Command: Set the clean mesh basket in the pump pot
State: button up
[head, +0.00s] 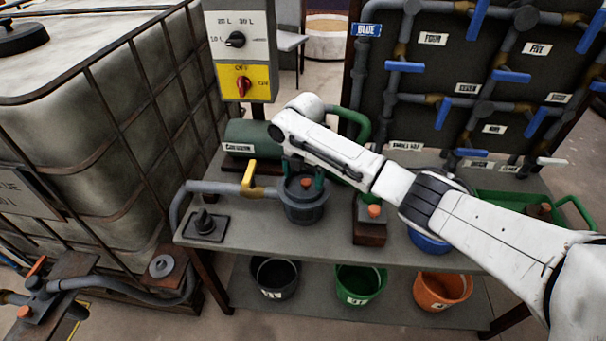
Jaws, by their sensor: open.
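The dark grey pump pot (305,211) stands on the grey bench, joined on its left to a pipe with a yellow valve handle (248,176). My gripper (304,181) is open, pointing down directly over the pot's mouth. An orange knob (306,184) shows between its fingers, on a dark piece at the pot's mouth. This may be the mesh basket's top, but its mesh is hidden and I cannot tell how deep it sits. A similar orange knob (374,211) tops a piece on a brown block (369,233) to the right.
A green motor (252,146) lies behind the pot, below a switch box (237,52). A valve panel (440,75) stands behind. A blue bucket (428,243) and green tray (497,199) are to the right. Three buckets sit on the lower shelf. A caged tank (80,130) stands left.

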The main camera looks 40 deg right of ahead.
notch_tip(320, 180, up, 12)
jog(key=s+a+f+m+t+y, duration=0.1)
jog(key=a+f+m, duration=0.15)
jog(key=a, duration=0.55)
jog(key=a+f+m+t+y, duration=0.15)
jog(key=a+f, duration=0.25)
jog(key=a, duration=0.4)
jog(key=s+a+f+m, duration=0.5)
jog(key=s+a+f, duration=0.1)
jog(key=s+a, duration=0.1)
jog(key=s+f+m, duration=0.3)
jog(key=s+m, duration=0.1)
jog(key=s, duration=0.4)
jog(key=s+f+m, duration=0.3)
jog(key=s+m, duration=0.1)
jog(key=s, duration=0.3)
jog(key=s+d+m+g+h, duration=0.1)
jog(key=s+d+m, duration=0.3)
jog(key=s, duration=0.8)
jog(key=shift+d+r+m+h, duration=0.2)
jog(key=shift+d+m+h, duration=0.1)
jog(key=shift+d+h, duration=0.55)
jog(key=shift+d+g, duration=0.1)
jog(key=shift+g, duration=0.15)
